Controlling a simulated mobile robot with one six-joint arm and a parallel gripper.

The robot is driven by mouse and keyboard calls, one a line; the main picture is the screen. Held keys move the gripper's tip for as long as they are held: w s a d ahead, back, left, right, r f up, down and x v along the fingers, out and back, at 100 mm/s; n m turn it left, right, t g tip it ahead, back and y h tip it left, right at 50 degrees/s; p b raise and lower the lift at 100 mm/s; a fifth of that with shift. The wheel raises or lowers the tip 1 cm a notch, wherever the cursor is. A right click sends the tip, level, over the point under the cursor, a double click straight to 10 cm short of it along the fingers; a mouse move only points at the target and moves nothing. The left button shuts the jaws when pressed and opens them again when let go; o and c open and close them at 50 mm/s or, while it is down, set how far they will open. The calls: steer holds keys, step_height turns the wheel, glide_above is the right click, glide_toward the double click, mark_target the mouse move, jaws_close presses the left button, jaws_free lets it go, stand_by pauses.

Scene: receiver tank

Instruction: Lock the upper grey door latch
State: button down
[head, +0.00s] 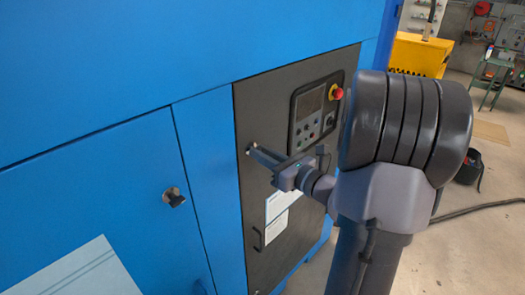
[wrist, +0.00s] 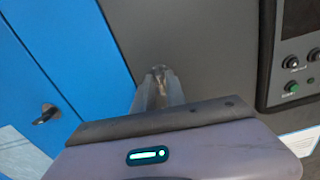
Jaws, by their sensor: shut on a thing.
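The dark grey door (head: 255,105) is set in the blue cabinet and appears closed. It also fills the middle of the wrist view (wrist: 200,40). My gripper (head: 254,153) reaches to the upper left part of this door. In the wrist view my gripper (wrist: 161,85) is shut on the small metal upper latch (wrist: 160,71) near the door's left edge. The fingers cover most of the latch, so I cannot tell which way it is turned.
A control panel (head: 312,112) with a red emergency button (head: 336,93) is to the right of my gripper. A door handle (head: 257,239) is lower down. Another latch (head: 174,197) sits on the blue door to the left. A yellow machine (head: 420,54) stands at the back right.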

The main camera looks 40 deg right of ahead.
steer(key=m+p, duration=1.6)
steer(key=p, duration=0.2)
steer(key=shift+d+m, duration=0.15)
steer(key=shift+m, duration=0.15)
steer(key=shift+f+p, duration=0.15)
steer(key=shift+p, duration=0.2)
steer(key=c, duration=1.5)
jaws_free()
steer(key=shift+c, duration=0.2)
